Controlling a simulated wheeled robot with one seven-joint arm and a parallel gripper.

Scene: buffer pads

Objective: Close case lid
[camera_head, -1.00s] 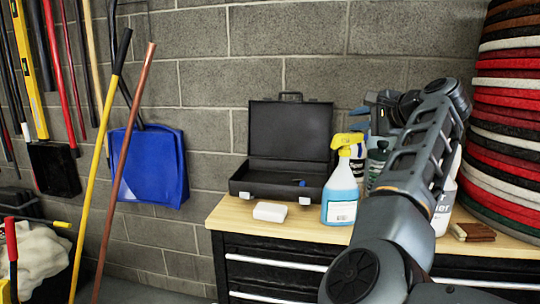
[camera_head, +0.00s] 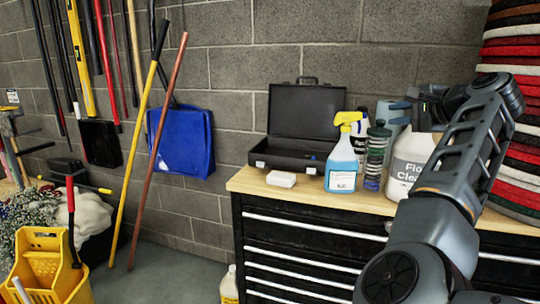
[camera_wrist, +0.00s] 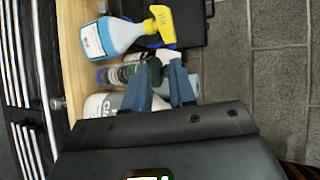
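The black case (camera_head: 285,158) stands open on the wooden top of a tool cabinet, against the block wall. Its lid (camera_head: 307,110) stands upright at the back, with a handle on its top edge. A small blue item lies inside the base. In the wrist view, part of the dark case (camera_wrist: 195,22) shows at the top, beyond the spray bottle. My gripper (camera_head: 400,112) is to the right of the case, apart from it, above the bottles. In the wrist view, the two blue-grey fingers of my gripper (camera_wrist: 162,80) are spread, with nothing held between them.
A blue spray bottle with a yellow head (camera_head: 341,165), a green-capped bottle (camera_head: 376,155) and a white floor cleaner jug (camera_head: 410,165) stand right of the case. A white block (camera_head: 281,179) lies before it. Stacked pads (camera_head: 520,130) rise at right. Poles lean at left.

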